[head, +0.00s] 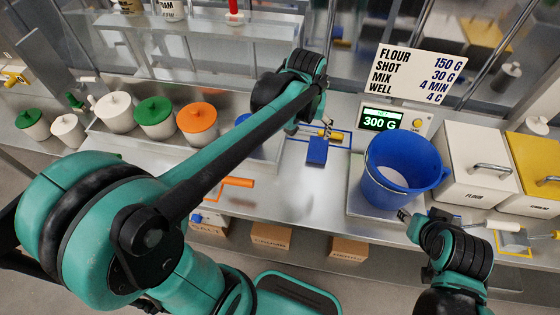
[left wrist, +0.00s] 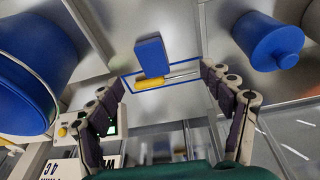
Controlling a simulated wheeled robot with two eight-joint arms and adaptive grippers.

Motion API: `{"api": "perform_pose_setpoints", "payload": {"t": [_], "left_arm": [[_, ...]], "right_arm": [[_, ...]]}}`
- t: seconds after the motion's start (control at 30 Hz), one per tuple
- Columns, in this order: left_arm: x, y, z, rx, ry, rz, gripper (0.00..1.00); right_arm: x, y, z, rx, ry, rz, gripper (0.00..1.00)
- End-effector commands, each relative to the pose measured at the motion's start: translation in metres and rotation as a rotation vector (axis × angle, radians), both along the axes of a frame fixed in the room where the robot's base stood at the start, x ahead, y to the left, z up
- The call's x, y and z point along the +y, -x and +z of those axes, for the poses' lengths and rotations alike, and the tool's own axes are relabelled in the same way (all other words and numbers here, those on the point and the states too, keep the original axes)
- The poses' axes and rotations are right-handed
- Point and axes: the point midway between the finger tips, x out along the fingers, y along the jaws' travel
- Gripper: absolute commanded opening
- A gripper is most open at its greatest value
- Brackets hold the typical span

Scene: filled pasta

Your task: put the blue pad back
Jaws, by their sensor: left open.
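The blue pad (head: 317,151), a blue block, lies on the steel counter. In the left wrist view the blue pad (left wrist: 150,54) overlaps one side of a blue outline (left wrist: 190,70) and sticks out beyond it. A yellow piece (left wrist: 149,83) adjoins its end inside the outline; I cannot tell if they are joined.
The scale display (head: 381,120) and white sign (head: 421,75) stand behind the bucket. White and yellow bins (head: 475,160) are at right. Lidded jars (head: 155,118) stand at left. An orange-handled tool (head: 238,182) lies left of the pad. Counter in front of the pad is clear.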

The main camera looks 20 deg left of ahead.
Motion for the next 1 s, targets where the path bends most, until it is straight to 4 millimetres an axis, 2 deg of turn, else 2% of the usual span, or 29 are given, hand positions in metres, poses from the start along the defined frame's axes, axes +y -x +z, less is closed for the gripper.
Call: {"api": "perform_pose_setpoints", "payload": {"t": [0.03,0.2,0.3,0.43,0.6,1.0], "left_arm": [[0.005,0.020,0.006,-0.041,-0.002,-0.010,0.80],[0.019,0.075,0.014,-0.183,-0.018,-0.052,0.80],[0.025,0.102,0.009,-0.262,-0.032,-0.074,0.80],[0.030,0.127,0.000,-0.340,-0.051,-0.096,0.80],[0.034,0.142,-0.009,-0.393,-0.066,-0.111,0.80],[0.034,0.143,-0.013,-0.401,-0.069,-0.113,0.80]], "right_arm": [[0.000,0.000,0.000,0.000,0.000,0.000,0.40],[0.000,0.000,0.000,0.000,0.000,0.000,0.40],[0.000,0.000,0.000,0.000,0.000,0.000,0.40],[0.000,0.000,0.000,0.000,0.000,0.000,0.40],[0.000,0.000,0.000,0.000,0.000,0.000,0.40],[0.000,0.000,-0.004,0.000,0.000,0.000,0.40]]}}
